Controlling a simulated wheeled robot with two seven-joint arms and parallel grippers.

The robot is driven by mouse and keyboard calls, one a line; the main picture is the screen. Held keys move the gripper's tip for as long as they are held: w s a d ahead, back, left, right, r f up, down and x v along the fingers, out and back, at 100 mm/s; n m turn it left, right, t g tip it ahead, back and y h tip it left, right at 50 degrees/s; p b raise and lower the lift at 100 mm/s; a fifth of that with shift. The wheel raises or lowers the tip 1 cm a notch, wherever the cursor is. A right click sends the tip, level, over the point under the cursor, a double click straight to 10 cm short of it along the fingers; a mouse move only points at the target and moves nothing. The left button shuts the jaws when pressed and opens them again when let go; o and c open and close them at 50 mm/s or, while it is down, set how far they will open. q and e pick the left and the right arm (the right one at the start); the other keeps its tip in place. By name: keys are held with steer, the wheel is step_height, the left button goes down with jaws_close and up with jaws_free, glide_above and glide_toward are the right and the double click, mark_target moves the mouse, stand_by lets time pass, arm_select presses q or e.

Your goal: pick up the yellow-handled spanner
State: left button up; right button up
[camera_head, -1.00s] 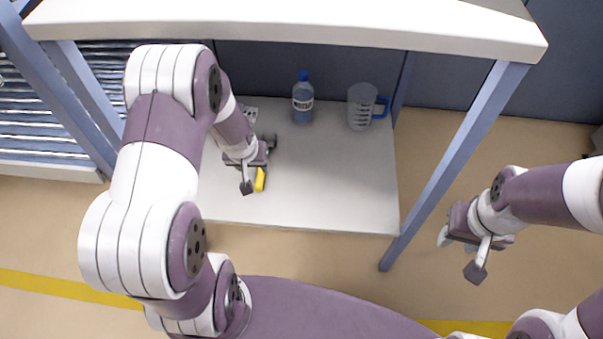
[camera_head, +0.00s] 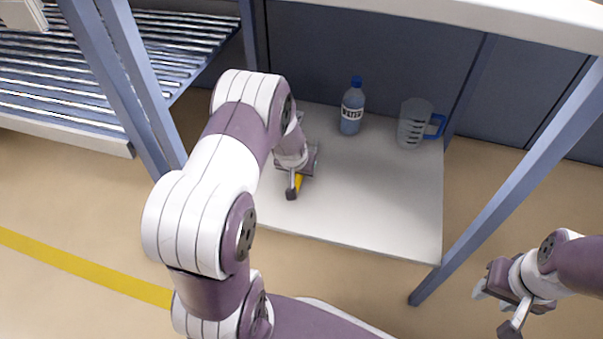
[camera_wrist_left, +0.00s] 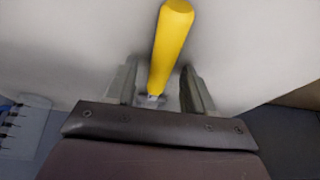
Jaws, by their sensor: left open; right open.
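The yellow-handled spanner (camera_wrist_left: 168,45) lies on the lower shelf (camera_head: 375,205). In the left wrist view its yellow handle points away from the gripper and its metal end is mostly hidden near the palm. In the head view only a bit of the yellow handle (camera_head: 298,183) shows beside my left gripper (camera_head: 300,176). The left gripper is open, one finger on each side of the spanner, with gaps showing (camera_wrist_left: 159,88). I cannot tell whether it is low enough to touch the shelf. My right gripper (camera_head: 493,303) is open and empty, off to the right over the floor.
A water bottle (camera_head: 352,108) and a clear measuring jug (camera_head: 413,124) with a blue handle stand at the shelf's back. The upper tabletop (camera_head: 440,18) overhangs the shelf. A blue-grey leg (camera_head: 510,190) stands on the right. The shelf's front right is clear.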

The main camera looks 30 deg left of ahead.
stand_by(0.3)
arm_select(q)
jaws_close()
steer(key=shift+r, duration=0.1)
